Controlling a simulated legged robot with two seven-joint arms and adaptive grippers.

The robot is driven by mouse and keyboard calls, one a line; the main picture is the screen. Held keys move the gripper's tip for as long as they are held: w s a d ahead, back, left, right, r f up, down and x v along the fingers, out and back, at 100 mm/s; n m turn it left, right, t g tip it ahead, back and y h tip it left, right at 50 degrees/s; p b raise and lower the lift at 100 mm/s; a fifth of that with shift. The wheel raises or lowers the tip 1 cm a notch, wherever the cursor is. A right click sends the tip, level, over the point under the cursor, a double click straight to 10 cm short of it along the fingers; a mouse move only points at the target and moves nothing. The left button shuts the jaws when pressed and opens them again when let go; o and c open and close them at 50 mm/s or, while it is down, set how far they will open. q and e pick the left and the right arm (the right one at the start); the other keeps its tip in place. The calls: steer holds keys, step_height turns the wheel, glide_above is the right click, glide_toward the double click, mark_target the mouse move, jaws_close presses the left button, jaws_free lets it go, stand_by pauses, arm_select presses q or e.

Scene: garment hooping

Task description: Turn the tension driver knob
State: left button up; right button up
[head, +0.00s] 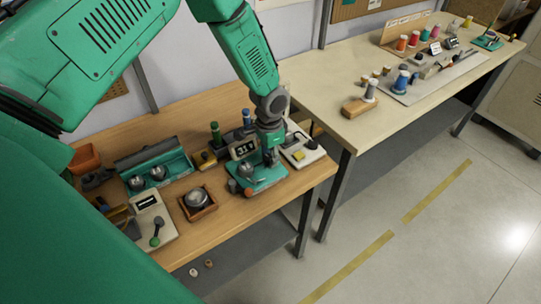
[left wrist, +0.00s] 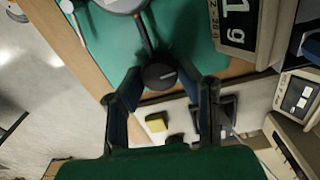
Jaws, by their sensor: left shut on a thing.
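My left gripper (head: 270,154) points down over a green base plate (head: 268,183) near the right end of the wooden table. In the left wrist view, its two fingers (left wrist: 160,88) are on either side of a dark round knob (left wrist: 159,75), shut on it. A dark shaft runs from the knob towards a round metal part (left wrist: 120,3) at the top edge. A flip-number display (head: 242,149) stands beside the gripper. It also shows in the left wrist view (left wrist: 238,22). The knob is too small and covered to make out in the head view. My right gripper is out of view.
Left of the plate are a wooden box with a metal cup (head: 198,198), a green tray (head: 153,166) and a pale device with a green-knobbed lever (head: 154,226). A white device with a yellow block (head: 299,155) sits close right. A second table (head: 330,96) holds thread spools.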

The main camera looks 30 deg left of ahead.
arm_select(q)
steer(key=n, duration=0.6)
steer(key=shift+s+a+f+n, duration=0.15)
steer(key=shift+n, duration=0.25)
steer(key=n, duration=0.3)
steer(key=shift+s, duration=0.1)
steer(key=shift+n, duration=1.3)
steer(key=shift+s+f, duration=0.1)
steer(key=shift+s, duration=0.05)
jaws_close()
steer(key=o, duration=1.1)
jaws_free()
steer(key=shift+w, duration=0.2)
